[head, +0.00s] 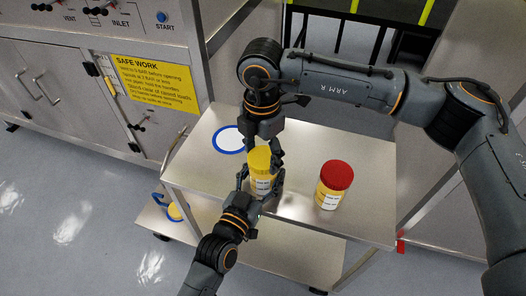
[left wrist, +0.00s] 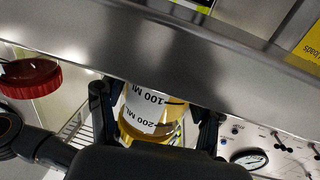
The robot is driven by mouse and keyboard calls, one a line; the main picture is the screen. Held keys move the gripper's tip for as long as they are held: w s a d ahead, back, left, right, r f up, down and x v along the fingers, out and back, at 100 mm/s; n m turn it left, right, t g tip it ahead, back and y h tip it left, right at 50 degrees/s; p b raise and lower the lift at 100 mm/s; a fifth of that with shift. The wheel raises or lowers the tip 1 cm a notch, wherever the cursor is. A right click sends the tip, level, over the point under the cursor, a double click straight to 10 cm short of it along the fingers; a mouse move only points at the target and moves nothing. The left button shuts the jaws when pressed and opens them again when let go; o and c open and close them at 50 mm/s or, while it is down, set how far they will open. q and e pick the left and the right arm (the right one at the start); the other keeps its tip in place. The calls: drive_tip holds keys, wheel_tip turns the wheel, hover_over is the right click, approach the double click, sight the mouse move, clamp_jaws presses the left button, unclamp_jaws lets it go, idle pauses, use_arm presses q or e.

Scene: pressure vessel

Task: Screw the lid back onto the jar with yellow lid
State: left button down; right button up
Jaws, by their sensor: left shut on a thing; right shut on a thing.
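The jar with the yellow lid (head: 262,187) stands upright above the steel cart top, its yellow body carrying a white label. Its yellow lid (head: 258,160) sits at the jar's mouth; I cannot tell how far it is threaded. My left gripper (head: 259,192) is shut around the jar's body from the front. My right gripper (head: 265,152) reaches down from above and is shut on the lid, partly hiding it. In the left wrist view the jar's labelled body (left wrist: 148,110) is between my left fingers (left wrist: 155,110).
A yellow jar with a red lid (head: 334,184) stands to the right on the steel cart (head: 365,160). A white disc with a blue rim (head: 229,139) lies behind left. A steel cabinet with a yellow safety sign (head: 153,84) stands at the left. The cart's right rear is clear.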

drive_tip(key=m, duration=0.4)
drive_tip(key=shift+w, duration=0.1)
drive_tip(key=o, duration=0.8)
drive_tip(key=shift+r, duration=2.3)
drive_tip(key=shift+o, duration=0.2)
